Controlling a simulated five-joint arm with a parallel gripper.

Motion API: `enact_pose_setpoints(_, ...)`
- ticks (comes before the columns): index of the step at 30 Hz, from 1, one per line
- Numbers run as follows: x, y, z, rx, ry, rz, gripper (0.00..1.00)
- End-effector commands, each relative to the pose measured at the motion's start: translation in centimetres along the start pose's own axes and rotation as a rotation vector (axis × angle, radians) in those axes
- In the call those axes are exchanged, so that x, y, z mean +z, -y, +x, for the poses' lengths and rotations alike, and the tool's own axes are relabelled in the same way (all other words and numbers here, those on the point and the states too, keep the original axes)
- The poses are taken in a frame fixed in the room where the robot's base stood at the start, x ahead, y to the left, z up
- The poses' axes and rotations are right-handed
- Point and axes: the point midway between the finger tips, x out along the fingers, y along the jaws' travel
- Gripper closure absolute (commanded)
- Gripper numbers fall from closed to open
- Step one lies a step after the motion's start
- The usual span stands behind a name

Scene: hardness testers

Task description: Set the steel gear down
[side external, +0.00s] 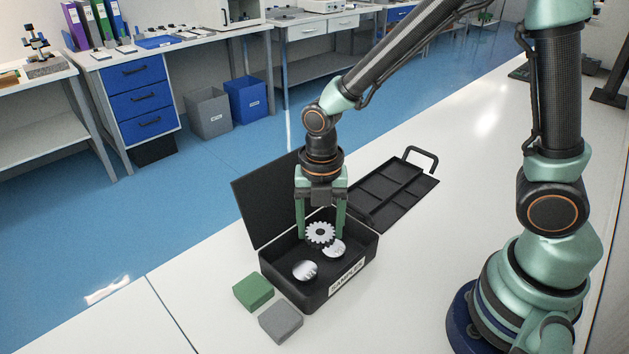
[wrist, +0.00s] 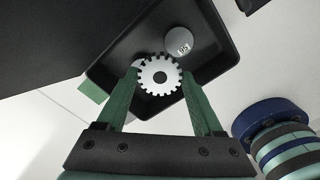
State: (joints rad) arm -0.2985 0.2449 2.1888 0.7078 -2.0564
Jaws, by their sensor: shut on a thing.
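The steel gear (side external: 320,233) is a toothed silver disc with a dark centre hole. My gripper (side external: 320,235) is shut on it, with one green finger at each side. In the wrist view the gear (wrist: 160,76) sits between the green fingertips (wrist: 161,80). The gear is over the open black samples box (side external: 350,291); I cannot tell whether it touches the floor of the box.
The box's black lid (side external: 262,200) stands open at the back left. A green block (side external: 253,291) and a grey block (side external: 281,323) lie beside the box. A black divided tray (side external: 392,196) with a handle lies behind it.

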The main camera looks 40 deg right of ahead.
Motion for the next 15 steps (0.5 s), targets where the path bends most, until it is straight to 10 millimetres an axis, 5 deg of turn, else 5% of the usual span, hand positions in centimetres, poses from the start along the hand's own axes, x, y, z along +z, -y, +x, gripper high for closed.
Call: enact_pose_setpoints(15, 0.0, 0.0, 4.2, 0.001, 0.0, 0.0, 1.0)
